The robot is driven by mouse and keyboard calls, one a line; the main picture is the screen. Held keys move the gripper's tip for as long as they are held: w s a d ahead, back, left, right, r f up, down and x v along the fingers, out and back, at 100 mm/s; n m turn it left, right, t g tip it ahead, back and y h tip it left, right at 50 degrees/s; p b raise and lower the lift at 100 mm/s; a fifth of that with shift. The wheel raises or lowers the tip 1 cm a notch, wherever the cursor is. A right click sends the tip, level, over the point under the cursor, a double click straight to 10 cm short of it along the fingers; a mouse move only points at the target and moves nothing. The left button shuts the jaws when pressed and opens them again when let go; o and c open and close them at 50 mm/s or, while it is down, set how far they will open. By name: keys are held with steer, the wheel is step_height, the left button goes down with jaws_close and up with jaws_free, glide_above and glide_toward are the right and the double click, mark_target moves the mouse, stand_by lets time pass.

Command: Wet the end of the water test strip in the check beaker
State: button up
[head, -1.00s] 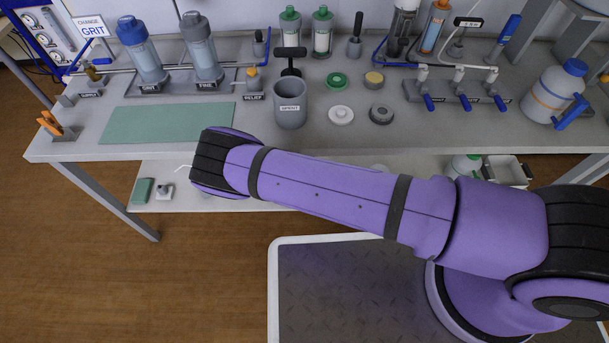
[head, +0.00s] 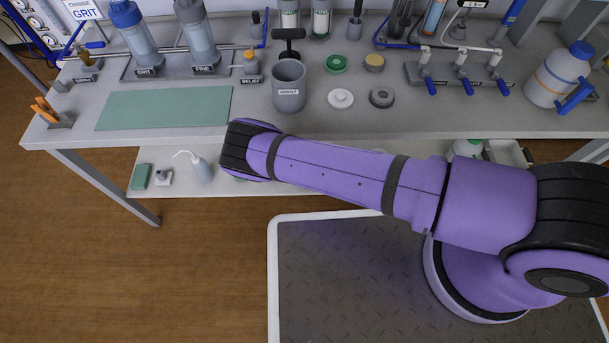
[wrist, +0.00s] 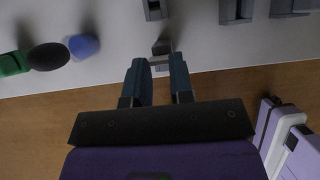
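I cannot make out the water test strip or the check beaker in either view. My gripper (wrist: 161,62) shows in the wrist view with its two dark teal fingers apart. A small grey block (wrist: 162,46) shows between and just beyond the fingertips, near the edge of a pale surface (wrist: 110,55). I see no strip held between the fingers. In the head view my purple arm reaches left in front of the bench, and its own bulk hides the gripper.
The bench (head: 430,118) carries a grey SPENT pot (head: 289,92), a green mat (head: 165,107) and a white jug (head: 558,78). A wash bottle (head: 201,169) stands on the lower shelf. A green item (wrist: 12,64) and a blue one (wrist: 84,46) show in the wrist view.

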steer(key=shift+s+f, duration=0.1)
steer(key=shift+f, duration=0.6)
steer(key=shift+r, duration=0.1)
steer(key=shift+r, duration=0.2)
steer(key=shift+c, duration=0.4)
steer(key=shift+w+r, duration=0.2)
steer(key=shift+r, duration=0.35)
